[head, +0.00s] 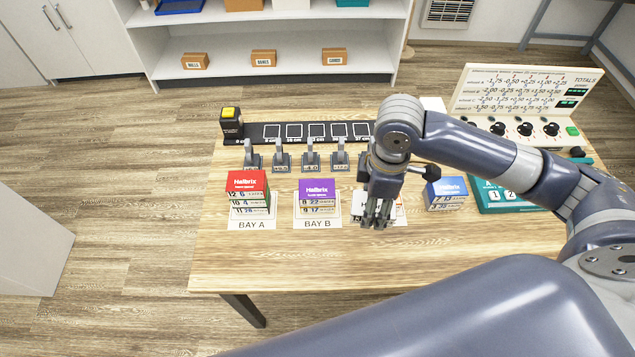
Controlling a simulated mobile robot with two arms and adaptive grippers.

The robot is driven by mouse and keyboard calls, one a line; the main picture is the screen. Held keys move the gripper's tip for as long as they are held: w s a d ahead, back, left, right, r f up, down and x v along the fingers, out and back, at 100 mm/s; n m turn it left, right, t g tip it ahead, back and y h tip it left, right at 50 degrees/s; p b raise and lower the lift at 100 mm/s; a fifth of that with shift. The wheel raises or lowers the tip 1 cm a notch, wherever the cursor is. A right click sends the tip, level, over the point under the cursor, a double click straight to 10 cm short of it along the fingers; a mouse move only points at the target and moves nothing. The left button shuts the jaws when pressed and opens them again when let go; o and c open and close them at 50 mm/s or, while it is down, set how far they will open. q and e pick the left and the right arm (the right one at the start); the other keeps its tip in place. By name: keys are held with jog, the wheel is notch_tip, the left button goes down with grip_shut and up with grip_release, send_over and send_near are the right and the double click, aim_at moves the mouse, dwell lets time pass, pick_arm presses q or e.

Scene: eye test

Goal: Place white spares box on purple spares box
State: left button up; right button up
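The purple spares box (318,188) sits on a white card marked BAY B (317,224), left of my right gripper. My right gripper (377,222) points down over the table, right of the purple box. Something white with dark and reddish marks (358,209) shows beside its fingers and looks like part of the white spares box, mostly hidden by the gripper. I cannot tell whether the fingers are open or shut on it. My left gripper is not in view.
A red box (247,184) stands on the BAY A card at left. A blue box (446,191) stands right of my gripper. Behind are several grey levers (311,158), a black strip and a control panel (525,100). The table front (300,262) is clear.

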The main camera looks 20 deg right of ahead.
jog(key=shift+d+f+n, duration=0.15)
jog(key=shift+n, duration=0.35)
jog(key=shift+f, duration=0.1)
jog(key=shift+w+n, duration=0.1)
jog(key=shift+n, duration=0.3)
jog(key=p, duration=0.3)
send_over(317, 188)
jog(key=s, duration=0.1)
jog(key=shift+s+d+f, duration=0.15)
jog(key=shift+d+f, duration=0.2)
jog(key=shift+f, duration=0.4)
jog(key=shift+w+a+p, duration=0.3)
jog(key=shift+w+a, duration=0.1)
jog(key=shift+w, duration=0.3)
notch_tip(317, 188, down, 3)
jog(key=shift+s+r+p, duration=0.1)
jog(key=shift+r+p, duration=0.05)
jog(key=shift+p, duration=0.35)
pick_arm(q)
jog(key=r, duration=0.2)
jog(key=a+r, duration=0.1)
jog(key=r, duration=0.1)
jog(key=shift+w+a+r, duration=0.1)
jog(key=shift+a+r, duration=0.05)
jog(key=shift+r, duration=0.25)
pick_arm(e)
jog(key=shift+d+f, duration=0.1)
jog(key=shift+f, duration=0.4)
jog(key=shift+f, duration=0.1)
